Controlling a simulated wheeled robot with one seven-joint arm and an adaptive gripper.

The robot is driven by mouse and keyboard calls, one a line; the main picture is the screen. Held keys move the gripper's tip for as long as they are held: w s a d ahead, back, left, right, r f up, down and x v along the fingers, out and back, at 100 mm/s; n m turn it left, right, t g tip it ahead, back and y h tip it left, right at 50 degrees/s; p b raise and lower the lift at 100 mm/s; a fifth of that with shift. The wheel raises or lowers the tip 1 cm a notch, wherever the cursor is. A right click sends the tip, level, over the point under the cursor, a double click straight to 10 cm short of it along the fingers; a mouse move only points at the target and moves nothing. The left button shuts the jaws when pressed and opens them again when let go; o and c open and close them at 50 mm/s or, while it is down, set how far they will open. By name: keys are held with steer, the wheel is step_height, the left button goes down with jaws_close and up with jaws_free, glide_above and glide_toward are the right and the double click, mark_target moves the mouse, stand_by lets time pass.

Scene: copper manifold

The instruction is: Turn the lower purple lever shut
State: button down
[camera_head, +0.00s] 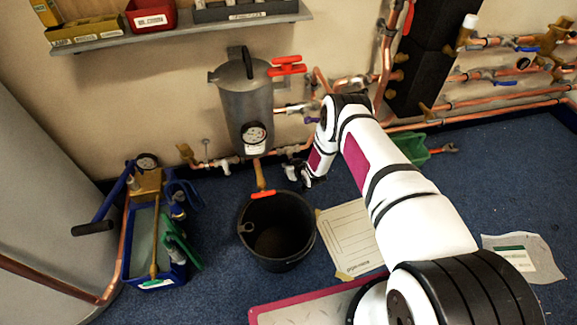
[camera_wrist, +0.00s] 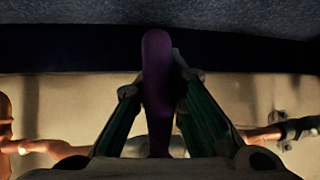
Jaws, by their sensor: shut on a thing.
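My gripper (camera_head: 301,178) is low by the wall, right of the grey tank, at the low copper pipe. In the wrist view, the purple lever (camera_wrist: 157,85) stands between my two green-lined fingers, and my gripper (camera_wrist: 160,92) is shut on it. The lever points toward the skirting and carpet at the top of that view, across the horizontal copper pipe (camera_wrist: 45,147). Its valve body is mostly hidden behind my gripper. In the head view, the held lever is hidden by my gripper. Another small purple lever (camera_head: 311,120) shows higher up, beside the tank's side pipe.
The grey tank (camera_head: 240,105) with a gauge and red lever hangs left of my gripper. A black bucket (camera_head: 297,245) stands below it on the carpet. A blue toolbox (camera_head: 131,263) stands further left. A paper sheet (camera_head: 347,235) lies right of the bucket.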

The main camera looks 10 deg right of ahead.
steer(key=shift+s+a+f, duration=0.15)
steer(key=shift+s, duration=0.1)
steer(key=c, duration=1.7)
jaws_free()
steer(key=shift+o, duration=0.2)
steer(key=shift+w, duration=0.1)
steer(key=shift+r, duration=0.2)
steer(key=v, duration=1.2)
